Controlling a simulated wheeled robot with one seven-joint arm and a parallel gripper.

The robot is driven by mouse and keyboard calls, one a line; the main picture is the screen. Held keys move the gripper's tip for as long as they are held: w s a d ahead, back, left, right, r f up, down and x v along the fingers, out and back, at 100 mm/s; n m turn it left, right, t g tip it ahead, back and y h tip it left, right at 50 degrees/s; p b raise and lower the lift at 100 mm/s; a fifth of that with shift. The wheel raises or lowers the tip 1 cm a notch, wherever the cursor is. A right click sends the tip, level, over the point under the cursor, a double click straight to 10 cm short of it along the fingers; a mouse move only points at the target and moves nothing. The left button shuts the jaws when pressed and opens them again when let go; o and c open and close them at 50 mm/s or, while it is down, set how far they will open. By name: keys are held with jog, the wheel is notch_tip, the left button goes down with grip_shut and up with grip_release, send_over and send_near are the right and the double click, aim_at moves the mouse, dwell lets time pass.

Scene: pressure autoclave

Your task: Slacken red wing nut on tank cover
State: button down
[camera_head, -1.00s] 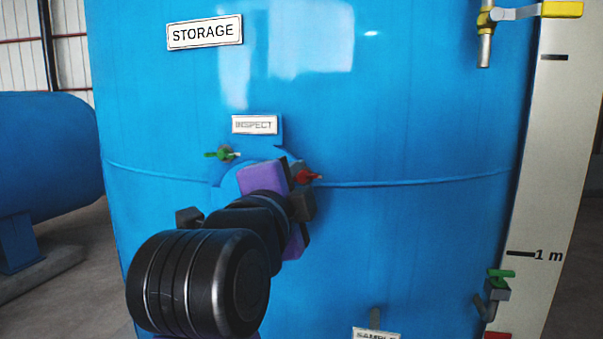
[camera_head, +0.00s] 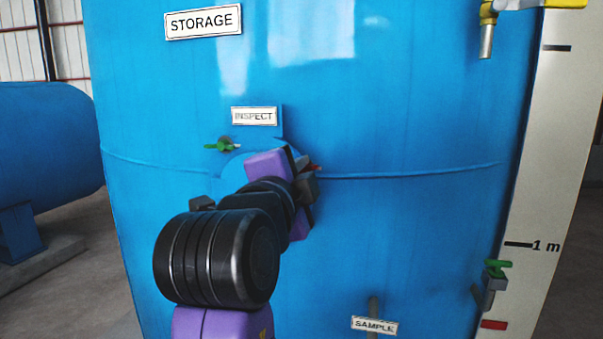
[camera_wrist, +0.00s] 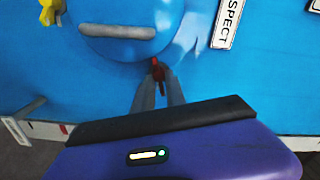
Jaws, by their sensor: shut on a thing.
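The red wing nut (camera_wrist: 159,74) sits at the rim of the round blue cover (camera_wrist: 105,30) in the wrist view. My gripper (camera_wrist: 158,82) is shut on it, with one finger on each side. In the head view, my gripper (camera_head: 308,178) reaches the right side of the cover, and only a bit of the red nut (camera_head: 317,168) shows past it. A green wing nut (camera_head: 224,145) is at the upper left of the cover. My wrist hides much of the cover in the head view.
The cover is on a large blue tank (camera_head: 400,110) with an INSPECT plate (camera_head: 254,116) above it. A grey bar handle (camera_wrist: 116,32) crosses the cover. A SAMPLE plate (camera_head: 375,325) and a green-handled valve (camera_head: 495,275) are lower right.

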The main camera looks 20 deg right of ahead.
jog(key=shift+n, duration=0.6)
jog(key=c, duration=1.4)
grip_release()
jog(key=shift+o, duration=0.2)
jog(key=shift+s+a, duration=0.1)
jog(key=b+v, duration=0.2)
jog(key=v, duration=0.5)
jog(key=shift+s+a+b, duration=0.2)
jog(key=shift+s+b, duration=0.05)
jog(key=shift+b, duration=0.1)
